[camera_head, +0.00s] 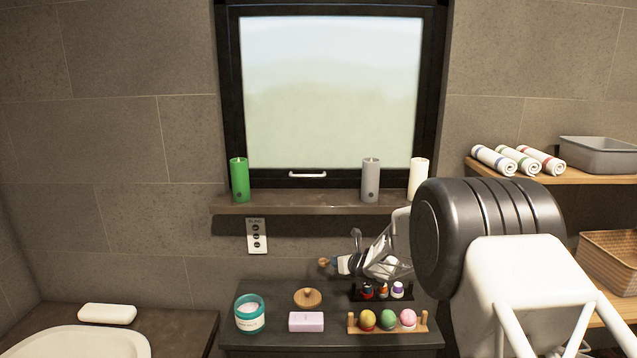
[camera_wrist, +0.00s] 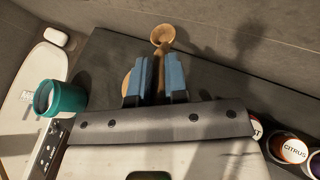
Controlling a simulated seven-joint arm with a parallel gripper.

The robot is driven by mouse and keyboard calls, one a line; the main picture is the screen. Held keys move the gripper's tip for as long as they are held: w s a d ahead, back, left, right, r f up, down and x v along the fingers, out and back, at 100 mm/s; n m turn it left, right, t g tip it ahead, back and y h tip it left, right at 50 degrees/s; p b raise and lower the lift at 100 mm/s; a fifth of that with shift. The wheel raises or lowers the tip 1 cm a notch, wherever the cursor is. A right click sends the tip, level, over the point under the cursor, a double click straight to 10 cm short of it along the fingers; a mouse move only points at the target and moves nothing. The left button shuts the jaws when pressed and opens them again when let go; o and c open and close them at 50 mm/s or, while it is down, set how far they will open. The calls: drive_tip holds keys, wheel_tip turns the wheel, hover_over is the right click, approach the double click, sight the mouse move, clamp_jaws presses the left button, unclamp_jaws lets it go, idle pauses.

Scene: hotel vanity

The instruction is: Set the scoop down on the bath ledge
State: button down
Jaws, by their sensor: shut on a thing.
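The wooden scoop (camera_head: 325,262) is held in my gripper (camera_head: 345,264), above the dark ledge (camera_head: 275,291). In the wrist view the scoop's round bowl (camera_wrist: 162,35) sticks out beyond the blue fingertips (camera_wrist: 160,78), which are shut on its handle. The handle's inner part is hidden between the fingers. The ledge surface shows below the scoop in the wrist view (camera_wrist: 215,85). A teal jar (camera_head: 250,313) with white contents stands open at the ledge's left, and a round wooden lid (camera_head: 308,297) lies beside it.
A pink soap bar (camera_head: 306,321), a rack of coloured balls (camera_head: 388,320) and a black rack of small bottles (camera_head: 382,292) occupy the ledge's front and right. The back left of the ledge is clear. Candles stand on the window sill (camera_head: 300,204) above.

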drive_tip(key=s+d+r+m+t+h, duration=0.1)
drive_tip(key=s+d+r+m+h, duration=0.1)
drive_tip(key=r, duration=0.4)
drive_tip(key=s+d+r+m+t+h, duration=0.1)
drive_tip(key=s+d+r+m+h, duration=0.1)
drive_tip(key=d+r, duration=0.3)
drive_tip(key=s+d+r+m+h, duration=0.3)
drive_tip(key=d+r+h, duration=0.1)
drive_tip(key=r, duration=0.4)
drive_tip(key=shift+d+t, duration=0.15)
drive_tip(key=shift+t, duration=0.25)
drive_tip(key=shift+f, duration=0.1)
idle(0.6)
